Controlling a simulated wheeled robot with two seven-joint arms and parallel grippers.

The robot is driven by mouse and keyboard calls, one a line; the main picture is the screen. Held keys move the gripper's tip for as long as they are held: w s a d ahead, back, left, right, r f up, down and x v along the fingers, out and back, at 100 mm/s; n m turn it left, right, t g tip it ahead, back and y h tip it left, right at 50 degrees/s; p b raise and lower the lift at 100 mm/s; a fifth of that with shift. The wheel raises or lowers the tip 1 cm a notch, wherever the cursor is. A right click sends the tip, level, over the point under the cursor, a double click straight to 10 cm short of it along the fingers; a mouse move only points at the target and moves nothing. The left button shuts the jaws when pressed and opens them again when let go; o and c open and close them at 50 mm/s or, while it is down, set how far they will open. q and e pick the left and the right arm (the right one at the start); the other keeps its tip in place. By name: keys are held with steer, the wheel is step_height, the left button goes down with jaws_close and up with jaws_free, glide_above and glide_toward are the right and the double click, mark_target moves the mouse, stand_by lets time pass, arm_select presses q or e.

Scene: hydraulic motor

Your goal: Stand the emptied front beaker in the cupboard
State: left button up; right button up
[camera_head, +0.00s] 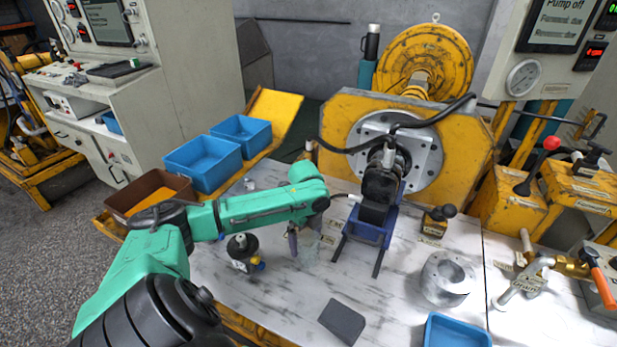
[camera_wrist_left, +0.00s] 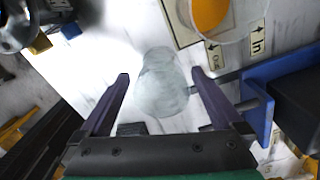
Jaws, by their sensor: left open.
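A clear, empty-looking beaker (camera_wrist_left: 162,85) is between the two fingers of my open left gripper (camera_wrist_left: 161,74) in the left wrist view. Gaps show on both sides of it. In the head view the beaker (camera_head: 309,256) is a faint glassy shape on the marble-look bench, beside my left gripper (camera_head: 302,245). A second beaker with orange contents (camera_wrist_left: 210,12) is at the top of the wrist view, by the "In" and "Out" labels. A grey cabinet (camera_head: 125,155) with handled doors stands at the left; whether it is the cupboard is unclear. My right gripper is out of view.
A black motor (camera_head: 381,185) on a blue stand (camera_head: 372,230) is close right of my left gripper. A dark round part (camera_head: 242,252) stands left of it. Blue bins (camera_head: 203,163) and a brown bin (camera_head: 150,190) line the left edge. A dark pad (camera_head: 342,321) lies in front.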

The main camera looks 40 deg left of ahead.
arm_select(q)
steer(key=f, duration=0.4)
steer(key=shift+d+f, duration=0.15)
steer(key=shift+d, duration=0.05)
steer(key=c, duration=1.4)
step_height(320, 180, up, 20)
steer(key=shift+r+p, duration=0.1)
steer(key=shift+p, duration=0.45)
steer(key=s+d+f+n, duration=0.1)
steer(key=d+f+n, duration=0.3)
steer(key=d+n, duration=0.2)
steer(key=s+d+f+n, duration=0.2)
steer(key=d+f+n, duration=0.2)
steer(key=d+n, duration=0.2)
steer(key=s+d+f+n, duration=0.2)
steer(key=d+f+n, duration=0.2)
steer(key=d, duration=0.4)
steer(key=shift+d+n, duration=0.4)
steer(key=shift+n, duration=0.5)
